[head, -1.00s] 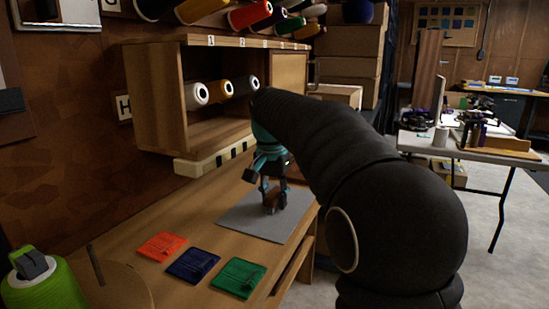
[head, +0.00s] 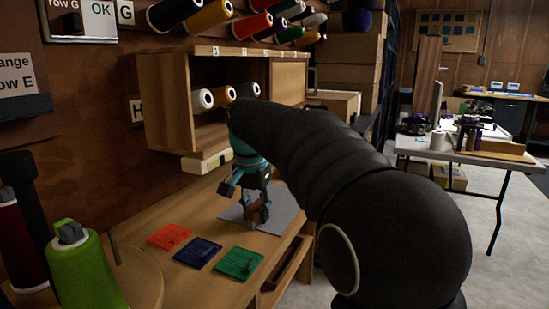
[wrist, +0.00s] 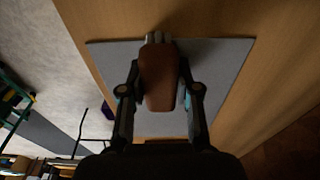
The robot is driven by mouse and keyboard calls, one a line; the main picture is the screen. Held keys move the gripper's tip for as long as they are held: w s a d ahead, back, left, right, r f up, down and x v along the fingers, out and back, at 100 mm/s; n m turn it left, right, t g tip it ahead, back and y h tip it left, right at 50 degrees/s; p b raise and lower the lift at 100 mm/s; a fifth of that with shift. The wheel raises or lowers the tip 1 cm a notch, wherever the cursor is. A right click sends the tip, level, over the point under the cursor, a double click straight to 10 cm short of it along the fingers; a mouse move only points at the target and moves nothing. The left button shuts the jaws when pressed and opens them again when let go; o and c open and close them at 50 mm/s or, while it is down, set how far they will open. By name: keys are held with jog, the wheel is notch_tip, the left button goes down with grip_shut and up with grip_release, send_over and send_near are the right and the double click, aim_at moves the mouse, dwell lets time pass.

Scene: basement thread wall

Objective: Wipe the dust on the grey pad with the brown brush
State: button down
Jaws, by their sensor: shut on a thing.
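The grey pad (head: 285,218) lies flat on the wooden bench, partly hidden behind my arm and gripper in the head view. It also shows in the wrist view (wrist: 220,62). My gripper (head: 254,216) is over the pad's left part. It is shut on the brown brush (wrist: 158,75), whose handle lies between the fingers (wrist: 160,92) in the wrist view. Pale bristles show at the brush's far end, over the pad near its edge. I cannot tell whether the bristles touch the pad. I cannot make out any dust on it.
Orange (head: 169,236), blue (head: 198,253) and green (head: 239,263) squares lie on the bench left of and below the pad. A green thread cone (head: 85,270) stands at front left. A wooden cubby (head: 168,105) with spools stands behind. An open drawer (head: 288,268) shows at the bench's front.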

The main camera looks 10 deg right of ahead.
jog(key=shift+w+r, duration=0.1)
jog(key=shift+r, duration=3.95)
